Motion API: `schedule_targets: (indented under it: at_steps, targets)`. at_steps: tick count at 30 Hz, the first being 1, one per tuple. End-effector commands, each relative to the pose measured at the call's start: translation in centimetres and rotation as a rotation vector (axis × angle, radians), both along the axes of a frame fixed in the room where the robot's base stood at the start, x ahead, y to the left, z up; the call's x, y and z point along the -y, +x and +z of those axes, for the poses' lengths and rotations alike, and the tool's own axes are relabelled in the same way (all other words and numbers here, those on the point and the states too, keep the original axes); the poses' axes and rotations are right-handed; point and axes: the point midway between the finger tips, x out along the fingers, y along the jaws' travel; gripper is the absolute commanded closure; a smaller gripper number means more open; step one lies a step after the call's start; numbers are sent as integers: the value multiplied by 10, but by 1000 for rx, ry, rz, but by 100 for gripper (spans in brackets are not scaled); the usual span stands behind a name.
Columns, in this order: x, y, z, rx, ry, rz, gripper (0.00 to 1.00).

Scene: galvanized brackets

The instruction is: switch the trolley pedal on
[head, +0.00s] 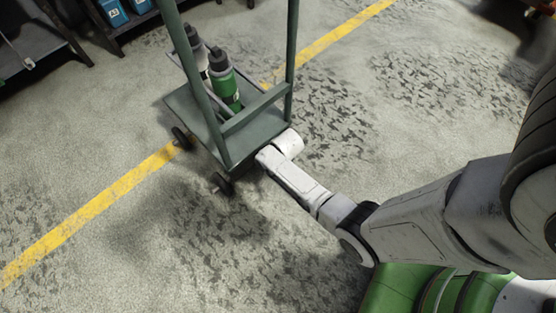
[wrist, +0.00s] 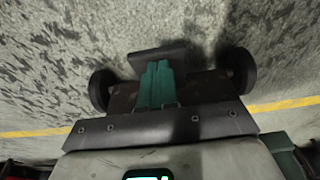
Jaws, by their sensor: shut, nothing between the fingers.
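The green trolley (head: 180,101) stands on the floor left of my arm, with its upright handle frame towards me. In the wrist view, a dark flat plate, which looks like the pedal (wrist: 158,53), juts out at its low end between two black wheels (wrist: 241,70). My gripper (wrist: 157,67) shows as two teal fingers, shut together and empty, pointing at the plate. The fingertips overlap its near edge in the picture; I cannot tell if they touch. In the head view the fingers and pedal are hidden behind my wrist. Whether the pedal is up or down is unclear.
A green bottle (head: 224,84) and a dark-capped bottle (head: 194,46) stand on the trolley. A yellow floor line (head: 95,207) runs diagonally beneath it. A shelf with blue boxes (head: 113,12) is at the back left. The floor on both sides is clear.

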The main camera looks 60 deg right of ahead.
Motion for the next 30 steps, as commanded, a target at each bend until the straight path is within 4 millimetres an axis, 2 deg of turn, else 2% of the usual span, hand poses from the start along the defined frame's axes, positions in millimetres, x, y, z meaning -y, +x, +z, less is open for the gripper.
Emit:
schedule_targets:
  at_steps: [20, 30]
  targets:
    - [-2, -6, -8, 79, -23, 1, 100]
    - [-5, -17, -30, 262, -74, 1, 100]
